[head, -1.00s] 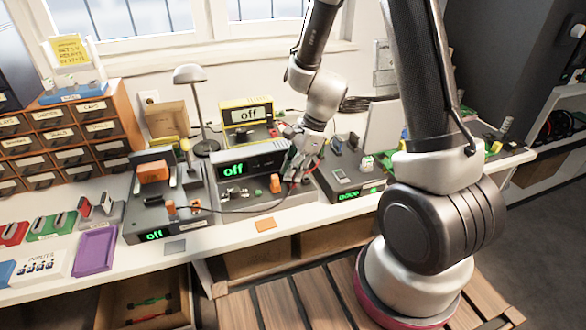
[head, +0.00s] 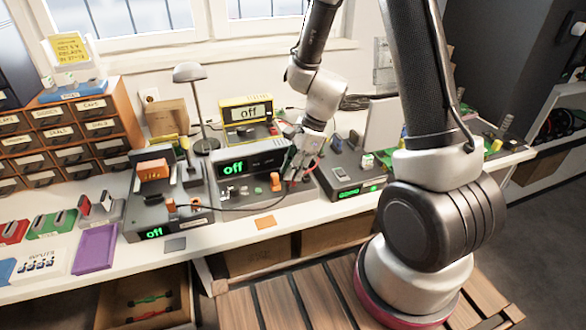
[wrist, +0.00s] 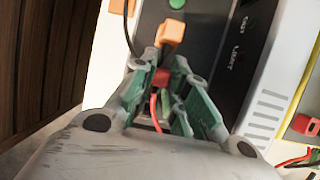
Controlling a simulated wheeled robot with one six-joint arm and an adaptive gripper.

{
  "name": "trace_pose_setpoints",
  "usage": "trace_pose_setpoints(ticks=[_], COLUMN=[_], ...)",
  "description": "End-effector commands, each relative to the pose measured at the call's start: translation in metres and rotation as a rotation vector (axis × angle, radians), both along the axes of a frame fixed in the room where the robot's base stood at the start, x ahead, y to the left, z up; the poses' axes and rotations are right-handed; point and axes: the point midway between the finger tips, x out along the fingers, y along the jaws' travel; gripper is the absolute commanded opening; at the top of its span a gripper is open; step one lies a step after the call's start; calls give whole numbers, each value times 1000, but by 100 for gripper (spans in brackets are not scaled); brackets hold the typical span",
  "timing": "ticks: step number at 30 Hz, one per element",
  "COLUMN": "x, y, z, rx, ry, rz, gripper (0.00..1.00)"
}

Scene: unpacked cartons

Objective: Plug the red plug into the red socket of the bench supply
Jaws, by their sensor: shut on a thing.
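The red socket cannot be made out, and whether the plug touches the unit cannot be told.
A grey unit with another "off" display (head: 153,234) stands left, with a dark cable running towards the bench supply. A yellow meter (head: 247,111) stands behind. Another grey unit (head: 348,182) is close on the right. An orange card (head: 265,222) lies on the bench's front strip.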

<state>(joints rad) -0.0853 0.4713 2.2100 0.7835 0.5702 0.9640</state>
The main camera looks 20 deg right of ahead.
Motion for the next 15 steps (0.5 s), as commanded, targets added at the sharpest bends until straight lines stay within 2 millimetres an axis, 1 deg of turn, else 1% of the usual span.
trace_pose_setpoints(ticks=[10,11,12,14,15], x=[0,0,0,0,0], y=[0,0,0,0,0], z=[-3,-2,-2,-2,-2], rx=[0,0,0,0,0], ry=[-1,-1,-1,-1,0], rz=[-1,-1,-1,-1,-1], gripper=[3,19,26,37,40])
